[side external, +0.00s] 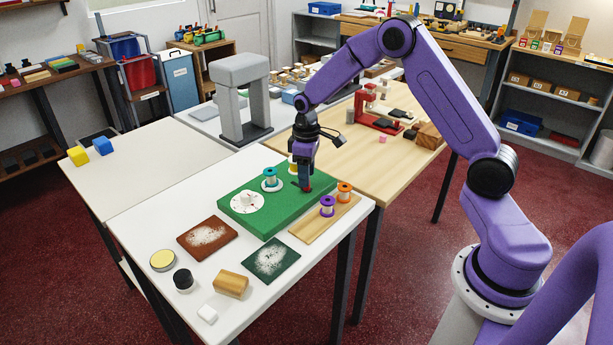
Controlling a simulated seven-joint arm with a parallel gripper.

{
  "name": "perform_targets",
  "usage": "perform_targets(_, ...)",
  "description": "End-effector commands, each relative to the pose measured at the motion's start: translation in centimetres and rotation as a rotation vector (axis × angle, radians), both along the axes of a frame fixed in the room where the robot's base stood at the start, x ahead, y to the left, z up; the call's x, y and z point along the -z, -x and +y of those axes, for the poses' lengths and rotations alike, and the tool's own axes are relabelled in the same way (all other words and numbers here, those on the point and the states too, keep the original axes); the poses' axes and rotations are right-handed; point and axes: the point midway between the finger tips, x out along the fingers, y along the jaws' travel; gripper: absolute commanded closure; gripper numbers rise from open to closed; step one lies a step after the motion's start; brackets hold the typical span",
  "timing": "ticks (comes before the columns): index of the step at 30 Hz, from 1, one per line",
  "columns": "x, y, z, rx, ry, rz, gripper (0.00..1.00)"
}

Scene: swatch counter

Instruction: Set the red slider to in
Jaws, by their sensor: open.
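The green board (240,221) lies on the white table. A small red piece, apparently the red slider (308,189), shows at the board's right side, just under the fingers of my gripper (304,183). My gripper points down and is open, with its fingertips at or just above the red piece. I cannot tell whether they touch it. The fingers hide part of the red piece and its track, so its setting cannot be read.
The board also bears a white dial (246,202), a teal spool (270,178) and a yellow piece (291,167) partly behind my gripper. Purple (327,207) and orange (344,192) spools stand on a wooden strip at its right. Powdered cards (207,237) lie in front.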

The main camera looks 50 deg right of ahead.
Motion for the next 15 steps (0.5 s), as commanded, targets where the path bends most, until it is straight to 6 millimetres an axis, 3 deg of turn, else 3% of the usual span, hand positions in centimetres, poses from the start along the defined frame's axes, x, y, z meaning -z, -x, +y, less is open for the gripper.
perform_targets(6, 1.37, -0.01, 0.00, 0.000, 0.000, -0.001, 0.54)
perform_targets(14, 1.47, -0.03, 0.00, 0.000, 0.000, -0.002, 0.54)
perform_targets(15, 1.46, -0.02, 0.00, 0.000, 0.000, -0.002, 0.60)
